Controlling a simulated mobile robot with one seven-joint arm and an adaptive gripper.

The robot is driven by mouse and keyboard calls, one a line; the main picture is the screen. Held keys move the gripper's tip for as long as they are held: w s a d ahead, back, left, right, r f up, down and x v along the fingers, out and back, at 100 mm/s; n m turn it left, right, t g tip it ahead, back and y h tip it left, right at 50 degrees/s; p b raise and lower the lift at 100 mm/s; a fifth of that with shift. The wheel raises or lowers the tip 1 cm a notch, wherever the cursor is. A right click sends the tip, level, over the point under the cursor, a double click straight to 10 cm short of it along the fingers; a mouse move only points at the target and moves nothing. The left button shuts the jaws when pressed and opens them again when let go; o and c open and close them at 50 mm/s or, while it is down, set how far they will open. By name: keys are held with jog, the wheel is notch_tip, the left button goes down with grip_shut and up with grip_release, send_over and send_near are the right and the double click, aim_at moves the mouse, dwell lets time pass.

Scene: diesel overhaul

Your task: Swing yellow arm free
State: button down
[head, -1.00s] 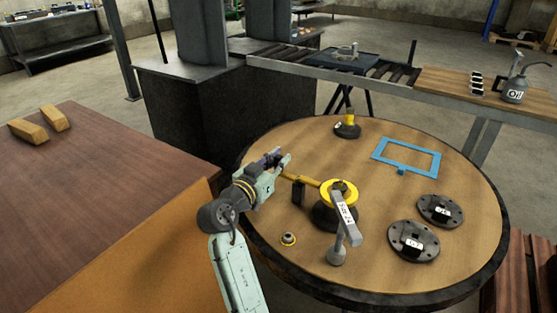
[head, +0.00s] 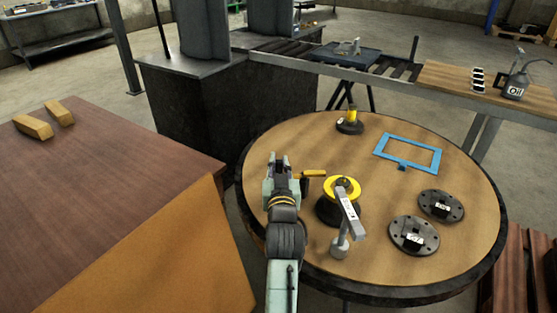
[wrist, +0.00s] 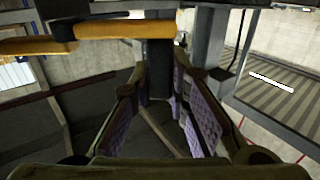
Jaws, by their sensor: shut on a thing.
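The yellow arm (head: 313,173) reaches left from a yellow ring (head: 340,188) on a black round base (head: 330,212) on the round table. In the wrist view the yellow arm (wrist: 120,31) runs across the top, with a dark upright post (wrist: 160,72) below it. My gripper (head: 279,163) is at the left end of the yellow arm, which it partly hides. In the wrist view my gripper's purple-padded fingers (wrist: 160,88) stand on either side of the dark post. The contact itself is hard to see.
A grey labelled lever on a stand (head: 347,215) stands close in front of the ring. Two black flanges (head: 413,234) lie at right, a blue frame (head: 408,153) behind them. A yellow-topped black piece (head: 350,121) stands at the back. The table's left back is clear.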

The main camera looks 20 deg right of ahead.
jog(key=shift+s+a+n+t+y+b, duration=0.1)
jog(key=shift+s+n+t+y+b, duration=0.3)
jog(key=shift+n+y+b, duration=0.55)
jog(key=shift+s+a+n+t+y+b, duration=0.15)
jog(key=shift+s+n+y+b, duration=0.35)
jog(key=shift+y, duration=0.85)
jog(key=c, duration=1.5)
grip_release()
jog(key=shift+s, duration=0.1)
jog(key=s, duration=0.8)
jog(key=s+a, duration=0.1)
jog(key=s, duration=0.2)
jog(key=shift+s, duration=0.4)
